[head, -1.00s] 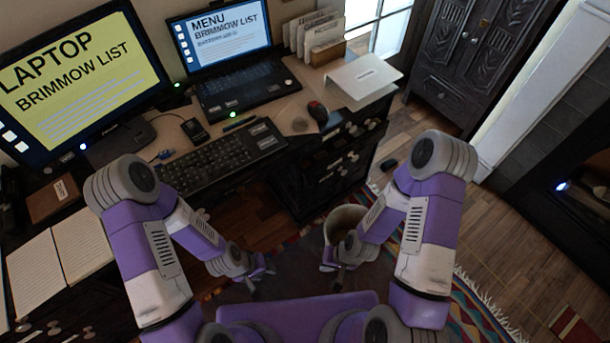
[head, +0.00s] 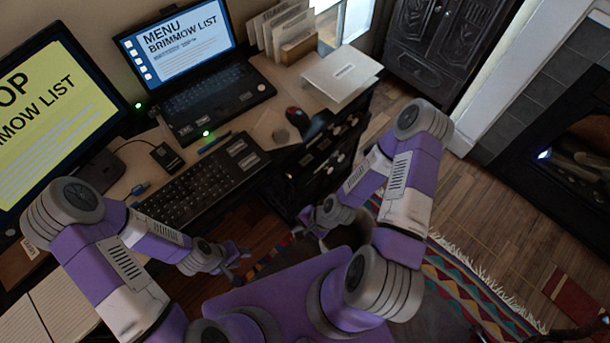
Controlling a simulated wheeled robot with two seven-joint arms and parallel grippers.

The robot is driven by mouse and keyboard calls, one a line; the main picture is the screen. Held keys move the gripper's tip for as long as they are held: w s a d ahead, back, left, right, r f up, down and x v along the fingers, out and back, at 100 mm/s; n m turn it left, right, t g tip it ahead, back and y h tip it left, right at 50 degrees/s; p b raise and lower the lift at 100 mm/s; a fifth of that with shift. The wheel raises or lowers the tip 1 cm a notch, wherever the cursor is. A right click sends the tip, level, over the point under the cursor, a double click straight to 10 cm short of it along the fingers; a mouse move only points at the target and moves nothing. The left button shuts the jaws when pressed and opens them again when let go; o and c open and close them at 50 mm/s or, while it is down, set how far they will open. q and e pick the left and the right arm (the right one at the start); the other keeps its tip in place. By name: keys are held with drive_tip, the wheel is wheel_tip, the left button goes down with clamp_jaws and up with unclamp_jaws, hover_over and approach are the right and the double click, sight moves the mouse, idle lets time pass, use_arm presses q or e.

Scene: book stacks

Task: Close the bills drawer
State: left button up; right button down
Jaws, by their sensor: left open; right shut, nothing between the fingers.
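The dark desk's stack of drawers (head: 325,158), with pale labels and handles, stands in the middle of the head view below the desk top. The labels are too small to read, so I cannot tell which is the bills drawer or how far out it sits. My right gripper (head: 307,224) is shut and empty, low in front of the drawer stack; I cannot see it touching a drawer. My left gripper (head: 238,258) is open and empty, below the keyboard and to the left of the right gripper.
The desk holds a laptop (head: 205,97), a monitor (head: 62,120), a keyboard (head: 205,182), a mouse (head: 297,117) and a white folder (head: 340,76). A bin (head: 335,238) stands partly hidden behind my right arm. Wooden floor (head: 480,205) is clear to the right, beside a striped rug (head: 465,285).

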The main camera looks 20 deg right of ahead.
drive_tip(key=w+d+r+m+t+p, duration=0.25)
drive_tip(key=w+d+m, duration=0.2)
drive_tip(key=m, duration=0.55)
drive_tip(key=m+t+h, duration=0.2)
drive_tip(key=m+t, duration=0.2)
drive_tip(key=m, duration=0.5)
approach(301, 178)
drive_tip(key=b+x, duration=0.1)
drive_tip(key=x, duration=0.1)
drive_tip(key=b+x, duration=0.1)
drive_tip(key=x, duration=0.2)
drive_tip(key=shift+s+a+f+b, duration=0.2)
drive_tip(key=shift+f+b, duration=0.1)
drive_tip(key=shift+b, duration=0.05)
drive_tip(key=shift+w+a+m, duration=0.15)
drive_tip(key=shift+w+m, duration=0.15)
drive_tip(key=shift+w, duration=0.1)
